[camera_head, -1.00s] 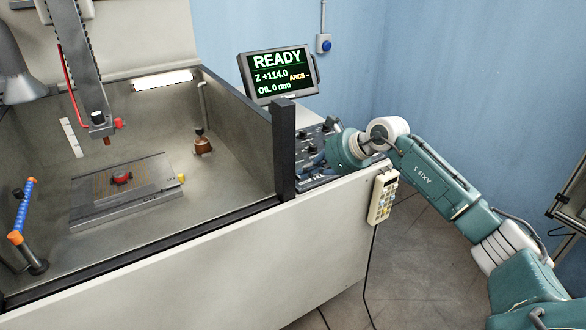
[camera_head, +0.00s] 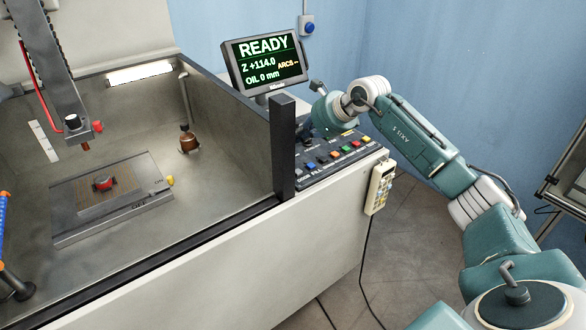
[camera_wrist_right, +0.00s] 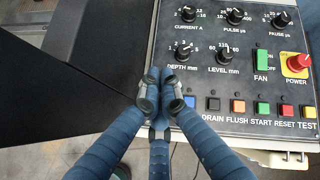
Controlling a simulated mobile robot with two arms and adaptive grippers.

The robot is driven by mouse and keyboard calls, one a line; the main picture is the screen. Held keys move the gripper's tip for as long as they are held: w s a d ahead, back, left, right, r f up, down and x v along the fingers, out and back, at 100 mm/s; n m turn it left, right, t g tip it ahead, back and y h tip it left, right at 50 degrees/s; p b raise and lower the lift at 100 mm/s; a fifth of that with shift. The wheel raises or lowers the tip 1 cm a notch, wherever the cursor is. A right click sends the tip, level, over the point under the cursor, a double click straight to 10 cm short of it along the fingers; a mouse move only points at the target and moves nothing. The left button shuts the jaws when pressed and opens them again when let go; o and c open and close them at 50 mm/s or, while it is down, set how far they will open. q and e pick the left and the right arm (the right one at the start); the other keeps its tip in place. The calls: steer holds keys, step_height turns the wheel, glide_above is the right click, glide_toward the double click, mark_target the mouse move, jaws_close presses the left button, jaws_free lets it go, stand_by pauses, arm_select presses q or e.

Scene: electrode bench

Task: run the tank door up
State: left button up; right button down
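The tank (camera_head: 235,120) has an open front above its black sill (camera_head: 150,255). I see no raised door panel there. The control panel (camera_head: 350,158) beside it carries a row of coloured buttons, and the label DOOR shows at its near left end. My right gripper (camera_wrist_right: 160,82) has its blue fingers drawn together and empty, pointing at the panel's left part. The fingers cover the left end of the button row in the wrist view, beside the blue button (camera_wrist_right: 177,107). I cannot tell whether they touch anything. My left gripper is in neither view.
The screen (camera_head: 266,60) reads READY, Z +114.0, OIL 0 mm. A black post (camera_head: 284,150) stands just left of the panel. A keypad pendant (camera_head: 379,187) hangs on the right side. A red POWER knob (camera_wrist_right: 298,62) is at the panel's right.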

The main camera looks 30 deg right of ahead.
mark_target(300, 172)
steer(key=f+b, duration=0.3)
steer(key=f, duration=0.1)
steer(key=f+b, duration=0.3)
steer(key=f, duration=0.1)
steer(key=shift+s+f, duration=0.2)
steer(key=shift+f, duration=0.15)
stand_by(0.5)
stand_by(0.9)
steer(key=shift+f+b, duration=0.3)
steer(key=shift+f, duration=0.1)
